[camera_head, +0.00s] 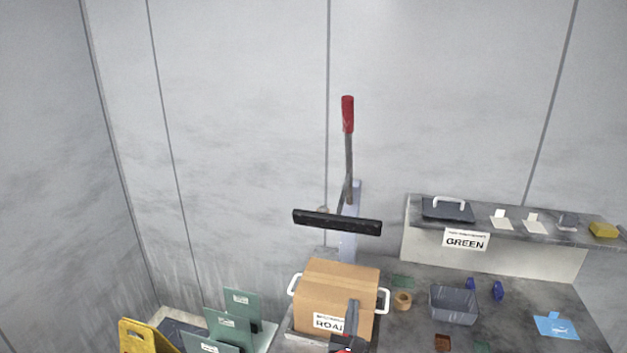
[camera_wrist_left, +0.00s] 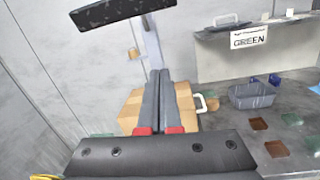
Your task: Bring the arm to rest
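My left gripper (camera_head: 352,304) shows at the bottom centre of the head view, in front of the cardboard box (camera_head: 340,283). In the left wrist view my left gripper (camera_wrist_left: 160,73) has its two grey fingers side by side with nothing visible between them, so it is shut and empty. The box (camera_wrist_left: 130,112) lies beyond the fingers; I cannot tell whether they touch it. A lever with a red handle (camera_head: 347,114) stands upright behind the box, with a black bar (camera_head: 337,222) above the box. My right gripper is not in view.
A grey bin (camera_head: 454,305), a wooden ring (camera_head: 402,301) and blue pieces sit on the bench right of the box. A shelf labelled GREEN (camera_head: 466,240) runs behind. Green plates (camera_head: 229,330) and a yellow piece (camera_head: 148,337) stand at left. The air above the bench is mostly free.

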